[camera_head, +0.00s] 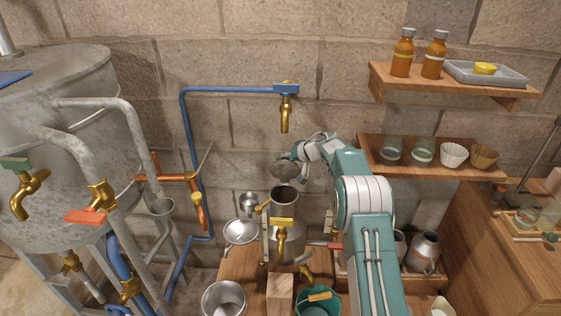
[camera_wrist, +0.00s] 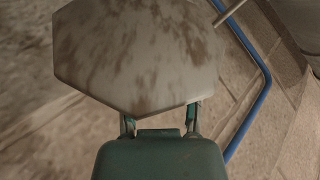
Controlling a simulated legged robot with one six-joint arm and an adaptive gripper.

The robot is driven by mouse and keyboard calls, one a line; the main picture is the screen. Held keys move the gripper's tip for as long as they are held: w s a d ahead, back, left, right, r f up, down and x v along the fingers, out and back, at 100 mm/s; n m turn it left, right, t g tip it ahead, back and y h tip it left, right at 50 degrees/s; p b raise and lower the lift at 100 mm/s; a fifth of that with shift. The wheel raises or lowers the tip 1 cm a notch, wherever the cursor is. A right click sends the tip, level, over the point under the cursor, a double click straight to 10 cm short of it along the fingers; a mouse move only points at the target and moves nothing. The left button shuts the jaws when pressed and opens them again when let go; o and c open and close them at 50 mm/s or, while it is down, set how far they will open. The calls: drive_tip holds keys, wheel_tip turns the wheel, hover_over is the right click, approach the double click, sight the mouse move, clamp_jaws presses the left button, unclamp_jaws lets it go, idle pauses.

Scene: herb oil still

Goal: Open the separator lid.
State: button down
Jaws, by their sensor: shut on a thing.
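The separator (camera_head: 284,215) is a grey metal vessel with a brass tap on its front, standing on the wooden bench. Its round mouth shows uncovered at the top. The separator lid (camera_head: 285,171), a mottled grey piece, is above and behind the mouth, apart from the front of the rim. My gripper (camera_head: 298,155) is shut on the lid from above and the right. In the wrist view the lid (camera_wrist: 140,55) is a broad, mottled, many-sided plate just beyond the fingers. The lid's far edge and any hinge are hidden.
A blue pipe with a brass tap (camera_head: 287,110) hangs above the lid. A strainer (camera_head: 240,231), a metal pot (camera_head: 224,299) and a green bucket (camera_head: 318,303) surround the separator. A large still (camera_head: 60,150) stands left; a shelf with glass jars (camera_head: 391,149) is right.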

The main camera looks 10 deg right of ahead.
drive_tip(key=shift+w+d+f+g, duration=0.25)
drive_tip(key=shift+d+f+g, duration=0.05)
drive_tip(key=shift+f, duration=0.1)
drive_tip(key=shift+f+m, duration=0.1)
drive_tip(key=shift+m, duration=0.2)
drive_tip(key=shift+c, duration=1.7)
unclamp_jaws()
drive_tip(key=shift+d, duration=0.1)
drive_tip(key=shift+w, duration=0.1)
drive_tip(key=shift+r, duration=0.25)
drive_tip(key=v, duration=1.2)
drive_tip(key=shift+d+f, duration=0.1)
drive_tip(key=shift+f, duration=0.05)
